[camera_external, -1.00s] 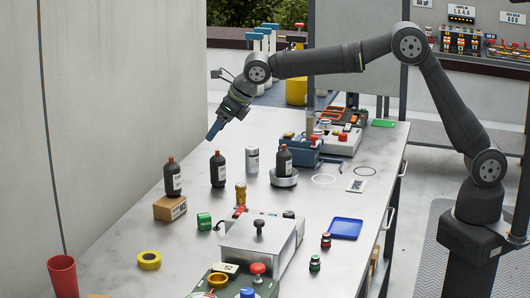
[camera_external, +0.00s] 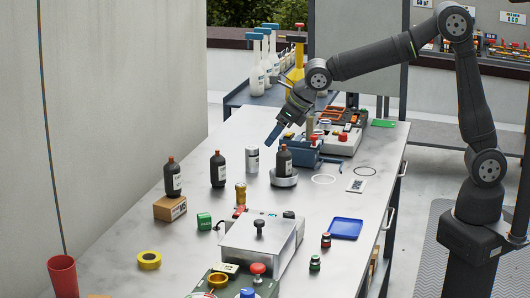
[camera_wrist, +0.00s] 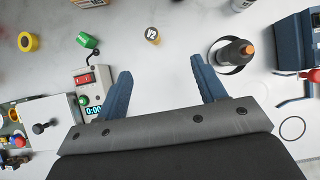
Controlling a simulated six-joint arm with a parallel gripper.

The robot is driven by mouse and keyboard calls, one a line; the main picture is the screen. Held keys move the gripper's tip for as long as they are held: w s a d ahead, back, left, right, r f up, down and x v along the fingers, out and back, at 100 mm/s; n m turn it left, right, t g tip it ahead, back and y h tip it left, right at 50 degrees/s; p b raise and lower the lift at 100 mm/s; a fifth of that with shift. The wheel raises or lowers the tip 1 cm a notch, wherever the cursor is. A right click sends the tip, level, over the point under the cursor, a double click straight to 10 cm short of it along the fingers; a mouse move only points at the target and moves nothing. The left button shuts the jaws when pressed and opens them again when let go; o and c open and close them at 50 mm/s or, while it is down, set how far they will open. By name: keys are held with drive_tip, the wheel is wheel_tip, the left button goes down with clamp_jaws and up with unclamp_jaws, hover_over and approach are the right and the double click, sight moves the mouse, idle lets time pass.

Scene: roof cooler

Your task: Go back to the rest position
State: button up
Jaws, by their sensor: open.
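My gripper (camera_external: 275,134) is raised above the far part of the bench, over the dark bottle (camera_external: 284,161) that stands on a round metal dish (camera_external: 284,179). In the wrist view, the two blue fingers of my gripper (camera_wrist: 163,88) are spread wide with nothing between them. The dark bottle with an orange-tipped cap (camera_wrist: 236,52) shows there beyond the right finger, apart from it.
Two more dark bottles stand to the left, one on the bench (camera_external: 218,170) and one on a cardboard box (camera_external: 170,208). A blue case (camera_external: 298,153), a metal-lidded box (camera_external: 259,246), a blue tray (camera_external: 346,229) and a red cup (camera_external: 62,276) also occupy the bench.

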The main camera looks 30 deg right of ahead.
drive_tip(key=s+d+f, duration=0.1)
drive_tip(key=s+d, duration=0.2)
drive_tip(key=d, duration=0.3)
drive_tip(key=shift+s+d+f, duration=0.15)
drive_tip(key=shift+s+f, duration=0.1)
drive_tip(key=shift+f, duration=0.1)
